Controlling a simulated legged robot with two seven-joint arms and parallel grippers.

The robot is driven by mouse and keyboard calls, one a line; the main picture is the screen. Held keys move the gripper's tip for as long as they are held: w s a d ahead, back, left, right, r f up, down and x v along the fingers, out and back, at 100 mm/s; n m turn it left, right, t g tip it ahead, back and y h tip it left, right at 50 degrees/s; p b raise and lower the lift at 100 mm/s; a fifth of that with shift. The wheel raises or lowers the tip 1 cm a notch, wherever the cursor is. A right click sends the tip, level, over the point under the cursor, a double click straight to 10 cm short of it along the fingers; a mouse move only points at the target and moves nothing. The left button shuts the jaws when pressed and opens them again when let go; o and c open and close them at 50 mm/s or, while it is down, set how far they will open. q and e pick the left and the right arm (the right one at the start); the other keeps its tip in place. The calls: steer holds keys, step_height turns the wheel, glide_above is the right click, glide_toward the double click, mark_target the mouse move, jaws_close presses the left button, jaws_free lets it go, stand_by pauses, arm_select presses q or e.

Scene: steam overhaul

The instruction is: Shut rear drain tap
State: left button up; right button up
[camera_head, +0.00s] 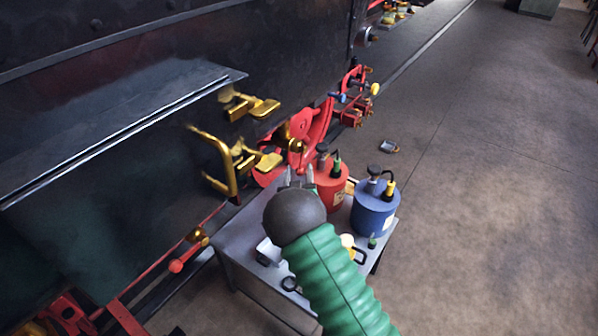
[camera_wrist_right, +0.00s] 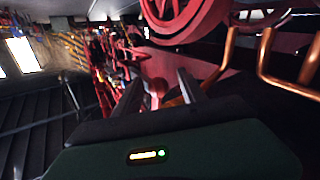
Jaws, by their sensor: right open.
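My right gripper (camera_head: 300,178) reaches in on a green ribbed arm from the lower right, over a small grey table beside the engine. Its two fingers show in the right wrist view (camera_wrist_right: 158,88), apart with nothing between them. A brass valve fitting with a red handle (camera_head: 178,265) sits low on the engine side at the left. Red fittings with blue and yellow ends (camera_head: 355,95) stand farther along the engine. I cannot tell which of these is the rear drain tap. My left gripper is not in view.
A red can (camera_head: 333,190) and a blue can (camera_head: 374,210) stand on the grey table (camera_head: 238,236), close to my right gripper. Brass steps (camera_head: 262,108) and a brass handrail (camera_head: 218,150) stick out from the engine.

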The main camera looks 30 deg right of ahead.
steer(key=shift+d+f, duration=0.1)
steer(key=shift+d, duration=0.05)
steer(key=shift+c, duration=1.2)
jaws_close()
